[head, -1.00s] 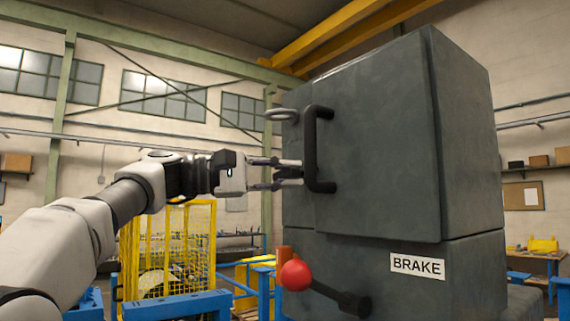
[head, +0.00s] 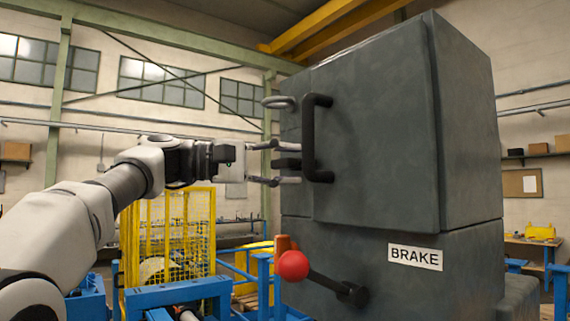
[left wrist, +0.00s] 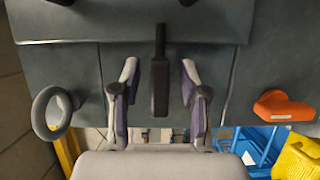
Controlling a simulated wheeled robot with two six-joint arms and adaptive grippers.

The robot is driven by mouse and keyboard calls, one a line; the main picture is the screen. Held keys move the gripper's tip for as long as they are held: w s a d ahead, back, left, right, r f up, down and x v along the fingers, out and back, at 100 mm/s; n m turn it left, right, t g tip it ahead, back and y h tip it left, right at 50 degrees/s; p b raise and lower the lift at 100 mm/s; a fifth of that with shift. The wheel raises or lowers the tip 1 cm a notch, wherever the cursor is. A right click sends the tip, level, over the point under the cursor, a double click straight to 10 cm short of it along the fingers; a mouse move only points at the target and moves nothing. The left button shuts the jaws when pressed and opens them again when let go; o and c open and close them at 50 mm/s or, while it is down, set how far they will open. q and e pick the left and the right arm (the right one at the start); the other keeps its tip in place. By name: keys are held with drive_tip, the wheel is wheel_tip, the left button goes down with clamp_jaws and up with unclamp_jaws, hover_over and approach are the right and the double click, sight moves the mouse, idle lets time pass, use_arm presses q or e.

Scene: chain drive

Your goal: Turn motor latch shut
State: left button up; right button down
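The motor latch appears to be the black lever (head: 287,162) at the left edge of the grey cabinet (head: 375,130), beside the black door handle (head: 310,140). In the left wrist view it is a black bar (left wrist: 160,85) pointing down between the fingers. My left gripper (head: 282,163) is open around the lever, one finger above and one below. In the left wrist view (left wrist: 160,100) gaps show on both sides of the bar. My right gripper is not in view.
A grey ring (head: 278,102) sticks out above the lever, also at left in the wrist view (left wrist: 52,113). An orange handle (head: 284,243) and a red-knobbed brake lever (head: 293,265) are below. A yellow cage (head: 170,235) stands behind my arm.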

use_arm(q)
drive_tip(key=v, duration=1.2)
drive_tip(key=shift+w, duration=0.1)
